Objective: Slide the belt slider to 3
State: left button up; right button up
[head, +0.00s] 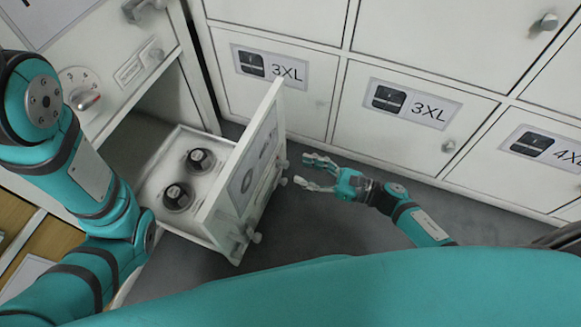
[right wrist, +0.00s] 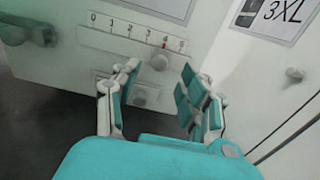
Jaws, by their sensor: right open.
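In the right wrist view, the belt slider's pale round knob (right wrist: 158,62) sits under a white scale strip (right wrist: 130,36) numbered 0 to 5. A red mark (right wrist: 164,45) stands near 4. My right gripper (right wrist: 155,88) is open and empty, its fingers below the knob, with no visible contact. In the head view, my right gripper (head: 312,173) is apart from and to the right of the open drawer's front panel (head: 228,190), where small knobs stick out. The scale cannot be read there. My left gripper is out of view.
A dial (head: 84,98) is on the cabinet at left. Cabinet doors with 3XL labels (head: 412,106) stand behind my right gripper. The grey floor (head: 325,225) around it is clear.

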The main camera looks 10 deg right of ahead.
aim_at(283, 163)
jog(key=b+x, duration=0.1)
jog(key=x, duration=0.3)
jog(key=shift+w+a, duration=0.25)
jog(key=shift+a, duration=0.1)
grip_shut()
